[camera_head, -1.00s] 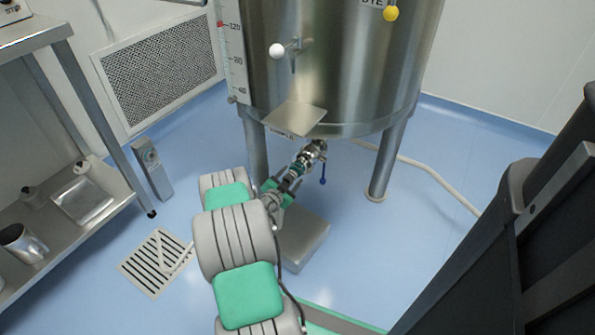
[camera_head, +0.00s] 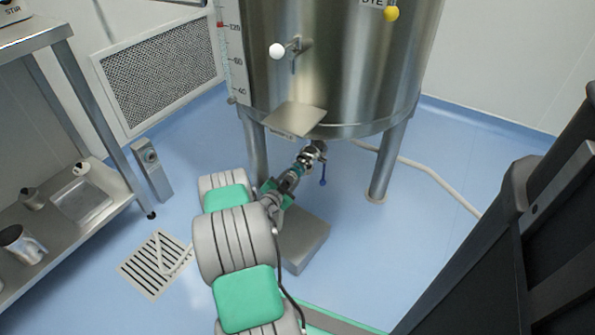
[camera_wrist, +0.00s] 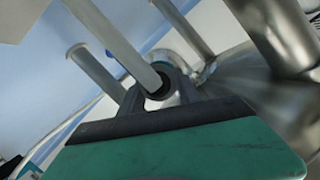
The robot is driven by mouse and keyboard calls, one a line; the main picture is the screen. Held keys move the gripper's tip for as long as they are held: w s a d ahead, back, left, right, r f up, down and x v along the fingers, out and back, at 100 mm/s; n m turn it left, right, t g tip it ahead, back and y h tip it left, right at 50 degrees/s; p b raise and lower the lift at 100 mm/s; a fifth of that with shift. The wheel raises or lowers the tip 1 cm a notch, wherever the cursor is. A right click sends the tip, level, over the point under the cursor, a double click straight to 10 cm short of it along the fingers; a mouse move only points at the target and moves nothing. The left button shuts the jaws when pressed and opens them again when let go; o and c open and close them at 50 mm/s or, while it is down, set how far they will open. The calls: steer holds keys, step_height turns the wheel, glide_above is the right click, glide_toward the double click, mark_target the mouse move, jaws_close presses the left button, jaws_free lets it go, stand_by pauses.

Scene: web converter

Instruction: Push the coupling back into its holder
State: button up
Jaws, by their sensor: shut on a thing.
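My gripper (camera_head: 296,171) reaches under the steel tank to its bottom outlet. It is shut on the coupling, a small shiny metal fitting (camera_head: 307,158) just beyond the fingers. In the wrist view, the dark fingers of my gripper (camera_wrist: 157,86) close around a black ring at the end of a pale tube (camera_wrist: 118,42). Metal parts (camera_wrist: 185,66) show behind the ring, partly covered by the fingers. A blue-tipped lever (camera_head: 323,181) hangs beside the fitting. I cannot tell the holder apart from the outlet fittings, nor how deep the coupling sits.
The steel tank (camera_head: 345,85) stands on legs (camera_head: 381,165) close around the arm. A tilted plate (camera_head: 296,119) juts out above the gripper. A grey box (camera_head: 305,245) lies below it. A pale hose (camera_head: 430,168) runs right, and a shelf (camera_head: 112,205) stands left.

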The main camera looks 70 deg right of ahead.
jaws_close()
steer(key=shift+a, duration=0.1)
steer(key=w+a, duration=0.1)
steer(key=a, duration=0.7)
steer(key=shift+w, duration=0.2)
stand_by(0.7)
